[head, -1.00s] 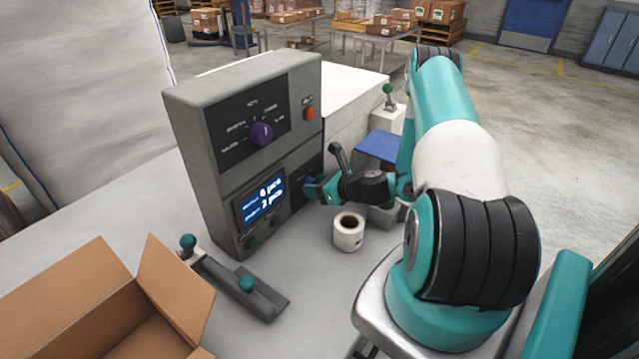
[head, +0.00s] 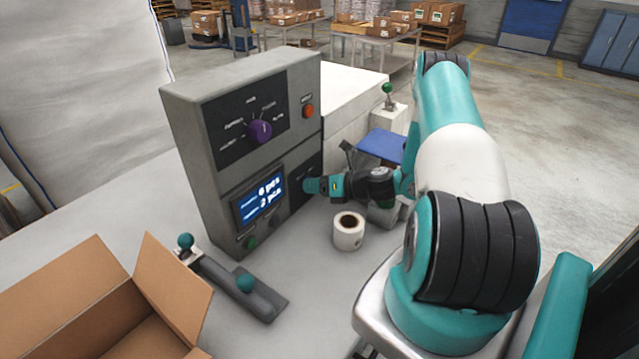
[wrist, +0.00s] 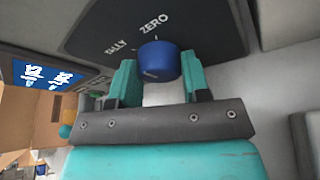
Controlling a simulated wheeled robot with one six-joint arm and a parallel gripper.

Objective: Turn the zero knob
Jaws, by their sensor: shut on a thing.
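The zero knob (wrist: 158,62) is a round blue knob on a dark panel plate, with the words ZERO and TALLY printed around it. In the wrist view my gripper (wrist: 157,72) has its two teal fingers on either side of the knob, shut on it. In the head view my gripper (head: 310,186) reaches the dark lower-right plate (head: 304,194) of the grey weigher cabinet (head: 190,160). The knob is hidden behind the gripper there.
A purple selector knob (head: 260,131) and an orange button (head: 308,111) sit higher on the cabinet. A lit display (head: 259,200) is left of my gripper. A label roll (head: 348,232), a sealer bar (head: 245,290) and an open carton (head: 75,295) stand on the worktop.

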